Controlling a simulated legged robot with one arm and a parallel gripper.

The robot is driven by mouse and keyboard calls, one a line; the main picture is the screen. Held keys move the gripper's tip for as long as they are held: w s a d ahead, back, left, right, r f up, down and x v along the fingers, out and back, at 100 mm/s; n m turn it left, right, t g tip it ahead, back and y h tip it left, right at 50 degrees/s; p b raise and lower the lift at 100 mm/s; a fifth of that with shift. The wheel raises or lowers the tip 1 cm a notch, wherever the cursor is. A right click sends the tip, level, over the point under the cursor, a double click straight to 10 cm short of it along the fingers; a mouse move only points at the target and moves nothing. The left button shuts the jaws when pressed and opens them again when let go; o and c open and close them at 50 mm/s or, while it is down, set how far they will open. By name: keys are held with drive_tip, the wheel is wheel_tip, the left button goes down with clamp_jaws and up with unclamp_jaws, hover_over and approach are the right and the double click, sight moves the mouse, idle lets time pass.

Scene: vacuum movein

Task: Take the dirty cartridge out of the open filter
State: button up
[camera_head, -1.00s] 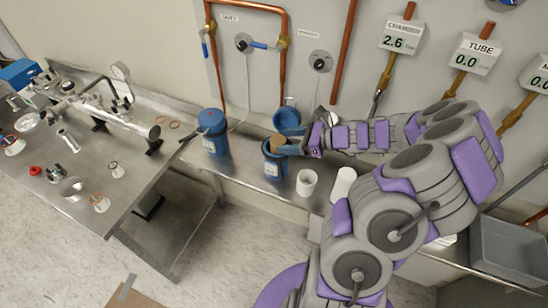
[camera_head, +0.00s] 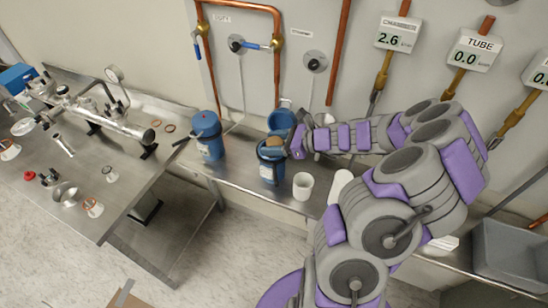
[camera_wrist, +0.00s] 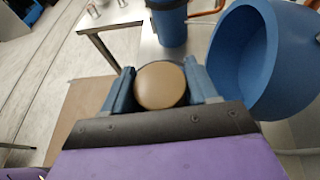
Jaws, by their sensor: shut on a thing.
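The dirty cartridge shows as a round tan top between the two fingers of my gripper (camera_wrist: 160,88) in the wrist view. My gripper is shut on the cartridge (camera_wrist: 160,80) from both sides. In the head view the cartridge's tan top (camera_head: 275,145) sits at the mouth of the open blue filter housing (camera_head: 269,172), with my gripper (camera_head: 283,151) over it from the right. The cartridge's lower part is hidden, and I cannot tell how deep it sits. The filter's blue bowl-like lid (camera_head: 282,121) is tilted open behind, and large at the right in the wrist view (camera_wrist: 240,65).
A closed blue filter (camera_head: 208,145) stands to the left on the steel bench. A white cup (camera_head: 303,187) and another white cylinder (camera_head: 340,186) stand in front. Copper pipes (camera_head: 278,70) run up the wall behind. A steel table with apparatus (camera_head: 90,195) is at the left.

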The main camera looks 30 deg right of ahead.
drive_tip(key=shift+a, duration=0.25)
drive_tip(key=c, duration=0.3)
drive_tip(key=shift+c, duration=1.3)
